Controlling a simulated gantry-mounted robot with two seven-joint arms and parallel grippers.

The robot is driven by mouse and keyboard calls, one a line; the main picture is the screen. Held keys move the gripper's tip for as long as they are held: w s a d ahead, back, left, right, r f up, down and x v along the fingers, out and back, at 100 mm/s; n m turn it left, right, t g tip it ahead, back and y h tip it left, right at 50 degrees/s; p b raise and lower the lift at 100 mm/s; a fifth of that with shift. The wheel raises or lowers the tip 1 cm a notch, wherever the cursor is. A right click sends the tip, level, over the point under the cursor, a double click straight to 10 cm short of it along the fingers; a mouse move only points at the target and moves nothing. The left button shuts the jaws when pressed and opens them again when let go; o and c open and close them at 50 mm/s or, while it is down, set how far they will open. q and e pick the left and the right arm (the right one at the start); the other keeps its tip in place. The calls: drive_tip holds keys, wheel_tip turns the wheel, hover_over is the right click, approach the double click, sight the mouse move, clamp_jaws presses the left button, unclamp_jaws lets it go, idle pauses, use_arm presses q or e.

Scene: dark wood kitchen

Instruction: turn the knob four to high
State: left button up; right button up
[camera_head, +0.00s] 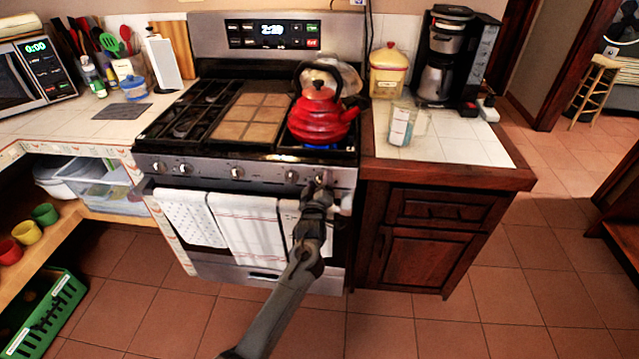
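The stove front (210,174) carries a row of several knobs. One knob (292,176) sits just left of my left gripper (319,184), and the rightmost knob (323,178) is at its fingertips, partly hidden. My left arm reaches up from the bottom of the view to the panel. I cannot tell whether the fingers are open or closed on that knob. A red kettle (318,118) stands on the right burner, with a blue flame (320,147) under it. My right gripper is not in view.
Towels (240,225) hang on the oven handle just below the knobs, partly behind my arm. A counter (455,145) to the right holds a coffee maker (445,60), a yellow canister (388,72) and a clear glass (402,125). The tiled floor (450,320) in front is clear.

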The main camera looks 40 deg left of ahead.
use_arm(q)
drive_tip(key=shift+o, duration=0.3)
drive_tip(key=shift+s+d+p, duration=0.3)
drive_tip(key=shift+s+d, duration=0.05)
drive_tip(key=shift+s, duration=0.1)
drive_tip(key=p+v, duration=0.2)
drive_tip(key=v, duration=0.7)
drive_tip(key=shift+s+p, duration=0.3)
drive_tip(key=shift+s, duration=0.05)
drive_tip(key=shift+d, duration=0.15)
